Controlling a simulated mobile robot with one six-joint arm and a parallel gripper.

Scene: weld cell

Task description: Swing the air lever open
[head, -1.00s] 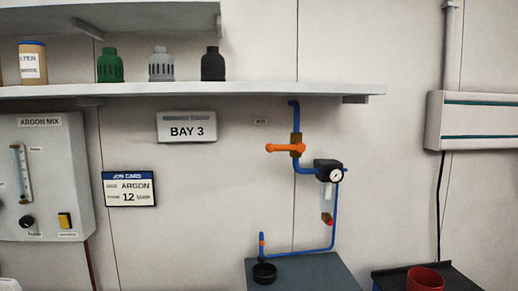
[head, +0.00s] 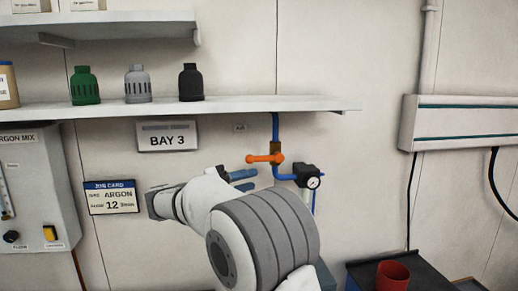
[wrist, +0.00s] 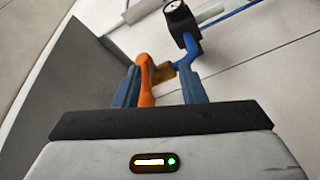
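The orange air lever (head: 262,158) lies level in the head view, reaching left from the brass valve (head: 275,148) on the blue wall pipe. My gripper (head: 243,180) is just below and left of the lever there, with its blue fingers pointing right. In the wrist view, my gripper (wrist: 160,88) is open, its two fingers well apart. The lever (wrist: 146,78) shows between them, nearer the left finger, and the brass valve (wrist: 163,73) is beyond. I cannot tell whether the left finger touches the lever.
A black regulator with a round gauge (head: 313,183) sits right of the valve; the gauge also shows in the wrist view (wrist: 174,7). The long shelf (head: 225,106) runs above the lever. The BAY 3 sign (head: 167,137) and job card (head: 111,197) hang left.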

